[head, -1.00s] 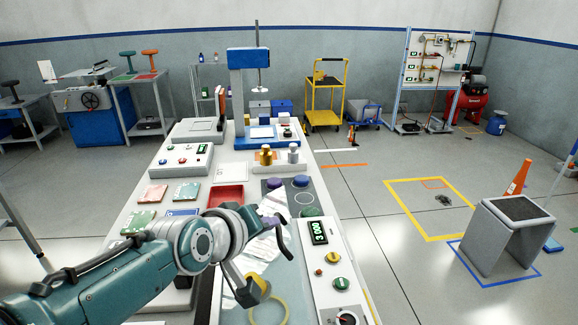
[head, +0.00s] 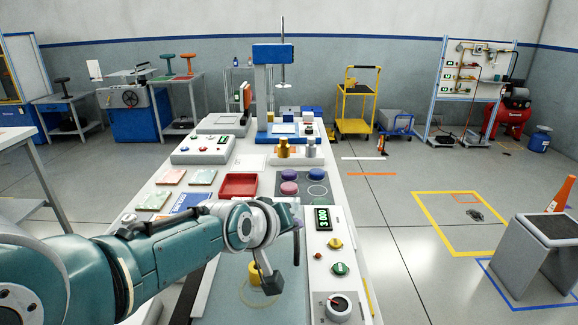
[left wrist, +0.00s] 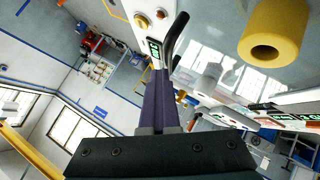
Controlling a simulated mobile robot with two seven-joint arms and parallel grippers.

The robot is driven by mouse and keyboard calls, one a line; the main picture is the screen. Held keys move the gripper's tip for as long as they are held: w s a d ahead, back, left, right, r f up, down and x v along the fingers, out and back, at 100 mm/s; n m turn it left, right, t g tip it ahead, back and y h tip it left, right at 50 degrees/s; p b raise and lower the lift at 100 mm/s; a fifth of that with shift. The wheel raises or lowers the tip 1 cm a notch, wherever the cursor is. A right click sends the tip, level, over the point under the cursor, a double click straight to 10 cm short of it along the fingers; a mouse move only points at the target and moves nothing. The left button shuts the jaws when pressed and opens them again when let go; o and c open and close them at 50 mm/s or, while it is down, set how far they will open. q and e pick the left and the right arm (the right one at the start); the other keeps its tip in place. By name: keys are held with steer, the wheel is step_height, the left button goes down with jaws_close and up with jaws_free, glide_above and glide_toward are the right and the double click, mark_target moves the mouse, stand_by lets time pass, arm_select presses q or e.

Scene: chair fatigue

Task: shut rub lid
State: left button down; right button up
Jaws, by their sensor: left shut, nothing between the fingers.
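The rub tester stands on the near end of the bench; its white control panel (head: 326,265) has a green display, buttons and a knob. A black curved handle (head: 297,243) shows just right of my left wrist, beside the panel. In the left wrist view the handle (left wrist: 179,32) is close to the tips of my left gripper (left wrist: 161,76), which is shut and empty. Contact is unclear. A clear, reflective sheet, apparently the lid (left wrist: 212,62), lies right of the handle. Its angle cannot be told. A yellow cylinder (left wrist: 268,45) is nearby.
Beyond my arm, the bench holds a red tray (head: 239,186), a dark pad (head: 305,186) with coloured discs, a grey console (head: 203,150) and a blue press (head: 273,90). Open floor lies right of the bench, with a grey stand (head: 540,250) at far right.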

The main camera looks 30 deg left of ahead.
arm_select(q)
steer(key=shift+s+d+f, duration=0.1)
steer(key=shift+f, duration=0.1)
steer(key=shift+r+p, duration=0.35)
steer(key=shift+r, duration=0.05)
steer(key=s+d+r+p, duration=0.2)
steer(key=s+r+p, duration=0.5)
steer(key=r+p, duration=0.25)
steer(key=s+d+r+m+g, duration=0.2)
steer(key=s+m, duration=0.2)
steer(key=s, duration=0.4)
steer(key=s+d+r+m+g+h, duration=0.1)
steer(key=s+d+r+m+g, duration=0.2)
steer(key=s, duration=0.5)
steer(key=s+d+r+m+g, duration=0.15)
steer(key=s+m, duration=0.25)
steer(key=s, duration=0.4)
step_height(320, 180, up, 24)
steer(key=p, duration=2.3)
steer(key=shift+s+a+f+m+g, duration=0.2)
steer(key=shift+s+a+m+g, duration=0.05)
steer(key=shift+s+m+g, duration=0.1)
